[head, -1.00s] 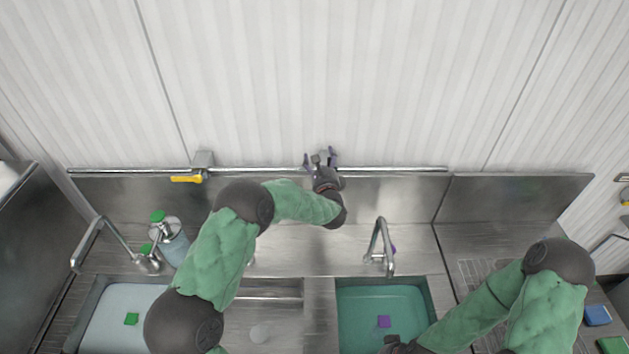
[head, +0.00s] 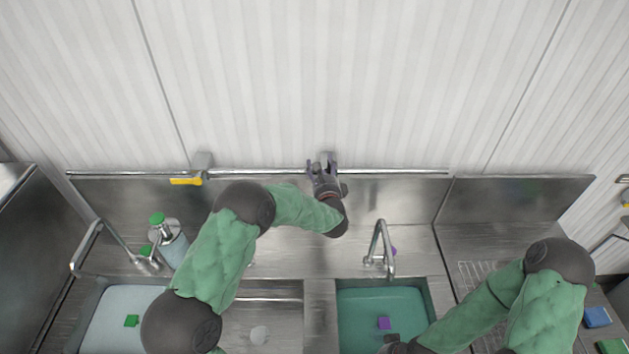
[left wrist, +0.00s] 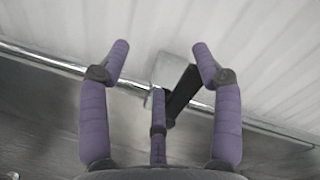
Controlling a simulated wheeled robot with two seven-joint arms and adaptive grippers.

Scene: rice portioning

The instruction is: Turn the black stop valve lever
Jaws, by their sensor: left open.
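The black stop valve lever (left wrist: 182,93) shows in the left wrist view, on a grey valve block (left wrist: 176,66) on the wall pipe. It slants across the space between my left gripper's fingers. My left gripper (left wrist: 160,62) is open, with purple fingers on either side of the lever and no clear contact. In the head view my left gripper (head: 322,164) is at the wall pipe (head: 260,171), and the lever is hidden there. My right gripper (head: 392,345) is low at the front edge of the right basin, cut off by the frame, so its fingers are not clear.
A yellow lever (head: 186,181) sits on the same pipe to the left. Below are a left faucet (head: 118,243), a right faucet (head: 380,247), a green-capped bottle (head: 170,242) and a basin of green water (head: 375,304) with a purple block (head: 384,322). The wall above is clear.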

